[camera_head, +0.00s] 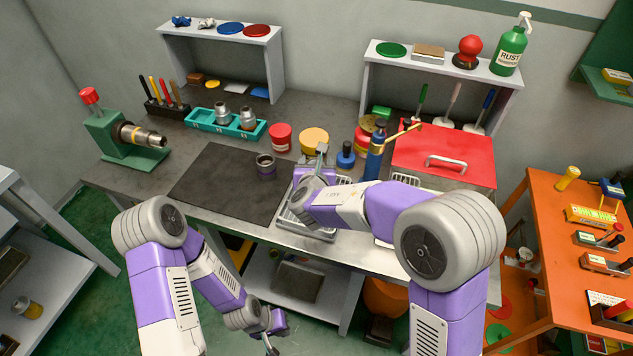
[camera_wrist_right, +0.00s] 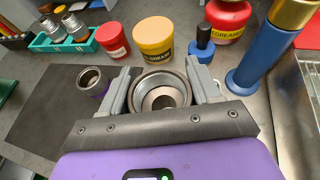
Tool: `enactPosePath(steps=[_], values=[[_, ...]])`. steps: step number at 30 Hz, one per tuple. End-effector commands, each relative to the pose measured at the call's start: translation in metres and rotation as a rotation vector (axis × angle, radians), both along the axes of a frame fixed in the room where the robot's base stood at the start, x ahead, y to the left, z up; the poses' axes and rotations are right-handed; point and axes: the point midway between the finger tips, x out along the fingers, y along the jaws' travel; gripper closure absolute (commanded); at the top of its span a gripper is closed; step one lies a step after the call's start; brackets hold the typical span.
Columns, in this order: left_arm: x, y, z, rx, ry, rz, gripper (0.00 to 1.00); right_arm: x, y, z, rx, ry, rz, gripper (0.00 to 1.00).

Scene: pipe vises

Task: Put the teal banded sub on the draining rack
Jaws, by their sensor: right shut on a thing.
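My right gripper (camera_head: 321,154) is above the workbench front, near the draining rack (camera_head: 289,219), a metal wire tray partly hidden by my arm. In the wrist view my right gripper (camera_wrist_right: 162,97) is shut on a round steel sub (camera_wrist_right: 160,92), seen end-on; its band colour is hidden. A purple-banded sub (camera_head: 265,167) stands upright on the black mat, left of the gripper, and also shows in the wrist view (camera_wrist_right: 92,82). No teal band is visible to me. My left gripper (camera_head: 270,342) hangs low, in front of the bench; its finger opening is unclear.
A teal holder (camera_head: 213,125) with two steel subs stands behind the black mat (camera_head: 225,190). A green vise (camera_head: 115,140) holds a yellow-banded sub at left.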

Motion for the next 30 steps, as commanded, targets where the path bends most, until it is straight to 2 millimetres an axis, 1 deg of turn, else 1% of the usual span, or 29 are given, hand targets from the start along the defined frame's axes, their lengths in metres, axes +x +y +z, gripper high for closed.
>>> enactPosePath(steps=[4, 7, 10, 13, 20, 24, 25, 29, 30], values=[[0.0, 0.0, -0.007, 0.0, 0.0, 0.0, 1.0, 0.0, 0.0, -0.018, 0.0, -0.002, -0.001, 0.86], [0.0, 0.0, -0.013, 0.0, 0.0, 0.0, 1.0, 0.0, 0.0, -0.037, 0.0, 0.0, -0.001, 0.86], [0.0, 0.0, -0.017, 0.0, 0.0, 0.0, 1.0, 0.0, -0.001, -0.049, 0.0, -0.002, -0.002, 0.86], [0.0, 0.0, -0.017, 0.0, 0.0, 0.0, 1.0, 0.0, 0.0, -0.053, 0.0, -0.004, 0.0, 0.86], [0.0, 0.0, -0.017, 0.0, 0.0, 0.0, 1.0, 0.0, 0.0, -0.052, 0.002, -0.005, -0.001, 0.86], [0.0, 0.0, -0.022, 0.0, 0.0, 0.0, 1.0, 0.0, 0.0, -0.056, 0.002, -0.005, -0.001, 0.86], [0.0, 0.0, -0.021, 0.0, 0.0, 0.0, 1.0, 0.0, 0.0, -0.056, 0.001, -0.002, 0.0, 0.35], [0.0, 0.0, -0.02, 0.0, 0.0, 0.0, 1.0, 0.0, 0.0, -0.055, 0.001, -0.002, 0.0, 0.15], [0.0, 0.0, -0.02, 0.0, 0.0, 0.0, 1.0, 0.0, 0.0, -0.055, 0.001, -0.002, 0.0, 0.13]])
